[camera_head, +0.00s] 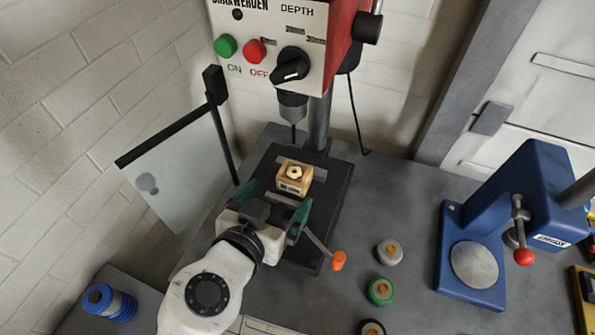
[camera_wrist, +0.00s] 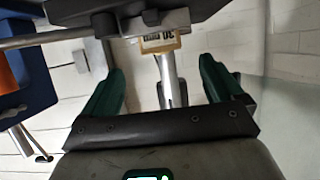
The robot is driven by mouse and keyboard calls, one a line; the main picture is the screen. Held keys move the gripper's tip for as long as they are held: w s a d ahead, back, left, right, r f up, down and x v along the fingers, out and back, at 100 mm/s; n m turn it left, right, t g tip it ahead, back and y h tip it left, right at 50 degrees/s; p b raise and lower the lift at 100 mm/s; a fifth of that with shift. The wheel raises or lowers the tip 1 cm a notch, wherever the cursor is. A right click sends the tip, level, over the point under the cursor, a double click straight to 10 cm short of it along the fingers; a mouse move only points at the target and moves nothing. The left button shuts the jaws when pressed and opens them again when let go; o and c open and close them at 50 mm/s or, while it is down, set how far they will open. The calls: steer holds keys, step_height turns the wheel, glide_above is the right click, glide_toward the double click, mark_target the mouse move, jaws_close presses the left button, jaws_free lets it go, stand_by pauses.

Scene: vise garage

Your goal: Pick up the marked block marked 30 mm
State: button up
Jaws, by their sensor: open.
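A light wooden block (camera_head: 294,178) with a round hole in its top and a dark-lettered label on its front sits on the drill press base, between the grey jaws of a vise (camera_head: 311,170). In the wrist view, part of the block (camera_wrist: 160,42) shows beyond the fingertips, with "30" readable upside down on its label; a dark shape covers the rest. My gripper (camera_head: 277,205) has its two teal fingers spread apart and empty, just in front of the block. It also shows in the wrist view (camera_wrist: 163,76).
The drill press (camera_head: 270,50), with its chuck (camera_head: 292,106), stands above the block. A clear guard (camera_head: 180,170) is at left. The vise handle (camera_head: 339,260) sticks out right of my gripper. A blue press (camera_head: 473,230) and several round pieces (camera_head: 380,291) stand at right.

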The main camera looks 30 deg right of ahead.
mark_target(292, 177)
steer(key=b+x, duration=0.2)
steer(key=x, duration=0.6)
steer(key=shift+w+d, duration=0.2)
steer(key=c, duration=1.1)
